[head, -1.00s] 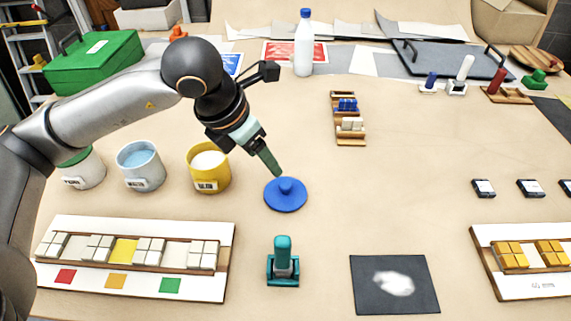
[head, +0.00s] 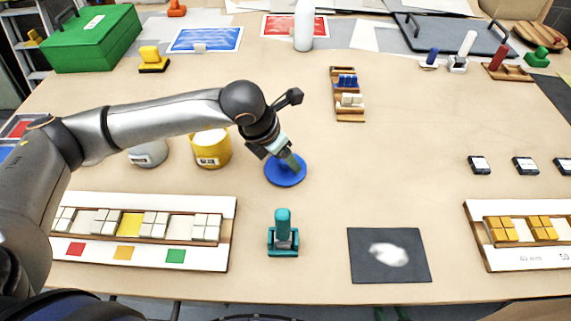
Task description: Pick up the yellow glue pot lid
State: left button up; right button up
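The yellow glue pot (head: 212,152) stands left of my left gripper, with part of its label showing. A round blue lid (head: 280,177) with a knob lies flat on the table to the right of the pot. I see no yellow lid in the head view. My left gripper (head: 291,162) points down over the middle of the blue lid, and its fingers hide the knob. Whether the fingers touch or grip the knob I cannot tell. My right gripper is not in view.
A grey-white pot (head: 148,156) stands left of the glue pot, partly behind my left arm. A teal stamp (head: 283,232) stands in front of the lid. A dark mat (head: 362,271) lies to its right.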

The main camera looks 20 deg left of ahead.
pick_arm(q)
jog(key=shift+f, duration=0.1)
jog(key=shift+c, duration=0.2)
grip_shut()
dwell(0.4)
